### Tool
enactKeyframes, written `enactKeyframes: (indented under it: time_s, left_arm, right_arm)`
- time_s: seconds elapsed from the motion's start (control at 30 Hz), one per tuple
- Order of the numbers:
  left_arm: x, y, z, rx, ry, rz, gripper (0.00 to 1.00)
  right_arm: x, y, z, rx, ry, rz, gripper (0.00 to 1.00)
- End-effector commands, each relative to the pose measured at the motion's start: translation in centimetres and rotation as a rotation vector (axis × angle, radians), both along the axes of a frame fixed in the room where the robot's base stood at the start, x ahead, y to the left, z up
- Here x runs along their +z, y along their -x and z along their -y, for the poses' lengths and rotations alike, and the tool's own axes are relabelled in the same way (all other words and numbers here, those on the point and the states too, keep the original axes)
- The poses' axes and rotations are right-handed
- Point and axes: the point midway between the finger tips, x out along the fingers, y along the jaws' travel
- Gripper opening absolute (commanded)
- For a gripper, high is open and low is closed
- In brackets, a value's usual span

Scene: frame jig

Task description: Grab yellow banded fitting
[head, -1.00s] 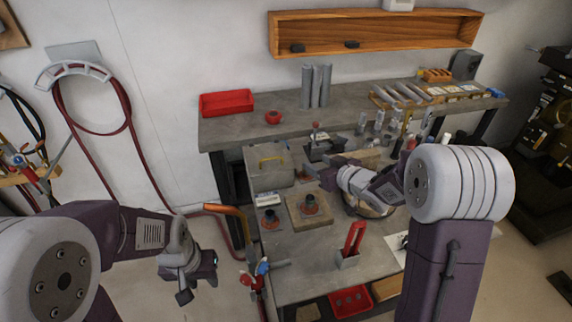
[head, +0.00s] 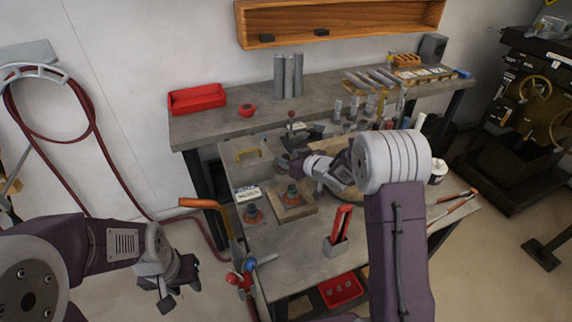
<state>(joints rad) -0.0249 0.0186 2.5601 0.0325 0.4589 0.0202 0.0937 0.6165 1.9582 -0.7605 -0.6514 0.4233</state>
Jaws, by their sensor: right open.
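I cannot make out a yellow band on either. My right gripper (head: 297,163) is open, reaching in from the right above the bench, just behind and above the board; its forearm hides part of the bench. My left gripper (head: 180,285) is off the bench's left side, its fingers apart and empty, over the floor.
A red-handled holder (head: 340,228) stands at the front. A red tray (head: 197,99) and grey cylinders (head: 288,76) are on the back bench. Tools with an orange handle (head: 200,203) hang at the left edge.

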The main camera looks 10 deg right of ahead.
Motion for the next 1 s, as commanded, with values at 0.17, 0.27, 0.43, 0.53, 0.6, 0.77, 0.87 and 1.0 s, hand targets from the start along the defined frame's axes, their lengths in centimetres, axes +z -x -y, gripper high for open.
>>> enactKeyframes:
  time_s: [0.17,0.27,0.43,0.53,0.6,0.77,0.87,1.0]
  left_arm:
    - [-0.3,0.0,0.0,0.000,0.000,0.000,0.36]
    - [-0.3,0.0,0.0,0.000,0.000,0.000,0.36]
    - [-0.3,0.0,0.0,0.000,0.000,0.000,0.36]
    - [-0.3,0.0,0.0,0.000,0.000,0.000,0.36]
    - [-0.3,0.0,0.0,0.000,0.000,0.000,0.36]
    - [-0.3,0.0,0.0,0.000,0.000,0.000,0.36]
    - [-0.2,0.0,0.0,0.000,0.000,0.000,0.36]
    - [0.9,0.0,0.0,0.000,0.000,0.000,0.36]
  right_arm:
    - [-1.1,-1.9,-0.8,0.000,0.002,0.000,0.51]
    - [-1.1,-2.1,-0.8,-0.002,0.001,0.000,0.51]
    - [-1.1,-2.1,-0.8,-0.002,0.001,0.000,0.38]
    - [-1.1,-2.1,-0.8,-0.002,0.001,0.000,0.10]
    - [-1.1,-2.1,-0.8,-0.002,0.001,0.000,0.00]
    - [-1.1,-2.1,-0.8,-0.002,0.000,0.001,0.00]
    - [-0.9,-2.1,-0.8,-0.002,0.000,0.001,0.00]
    - [1.8,-2.1,-0.8,-0.001,0.001,0.006,0.00]
